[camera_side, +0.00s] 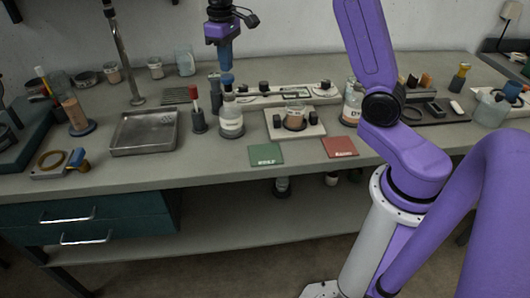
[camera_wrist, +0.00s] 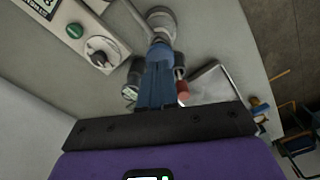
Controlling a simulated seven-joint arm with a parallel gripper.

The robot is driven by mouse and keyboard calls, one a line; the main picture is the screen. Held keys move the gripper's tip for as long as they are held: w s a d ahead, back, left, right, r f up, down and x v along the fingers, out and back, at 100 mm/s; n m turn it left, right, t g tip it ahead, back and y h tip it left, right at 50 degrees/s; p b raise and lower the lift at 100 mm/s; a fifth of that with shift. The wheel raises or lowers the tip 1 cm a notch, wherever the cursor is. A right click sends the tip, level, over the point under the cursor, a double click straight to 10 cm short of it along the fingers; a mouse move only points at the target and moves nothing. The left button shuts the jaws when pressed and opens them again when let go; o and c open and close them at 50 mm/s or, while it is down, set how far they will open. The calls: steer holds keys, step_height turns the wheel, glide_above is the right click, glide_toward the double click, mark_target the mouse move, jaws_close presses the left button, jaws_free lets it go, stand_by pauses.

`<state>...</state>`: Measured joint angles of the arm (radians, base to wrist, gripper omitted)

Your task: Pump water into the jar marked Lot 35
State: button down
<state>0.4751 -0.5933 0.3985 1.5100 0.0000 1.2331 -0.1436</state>
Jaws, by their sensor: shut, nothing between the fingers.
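My gripper (camera_side: 225,68) has blue fingers that are shut and empty. It points down just above the blue top of a clear pump bottle with a white label (camera_side: 231,122). I cannot tell whether the fingertips touch the top. In the wrist view the shut fingers (camera_wrist: 159,50) overlap the bottle (camera_wrist: 160,20) and hide part of it. A jar with a tan label (camera_side: 295,117) sits on a pale stand right of the bottle. Another labelled jar (camera_side: 351,108) stands partly behind my arm. The lot numbers are too small to read, so I cannot tell which is Lot 35.
A red-topped bottle (camera_side: 198,120) and a dark bottle (camera_side: 214,92) stand close left of the pump bottle. A metal tray (camera_side: 143,148) lies further left. Green (camera_side: 265,155) and red (camera_side: 339,147) mats lie in front. A tan-labelled cylinder (camera_side: 75,112) stands at far left.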

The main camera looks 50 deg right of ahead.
mark_target(227, 76)
steer(key=shift+f, duration=2)
steer(key=shift+r, duration=3)
steer(key=shift+r, duration=0.1)
step_height(227, 76, up, 4)
steer(key=shift+f, duration=3.1)
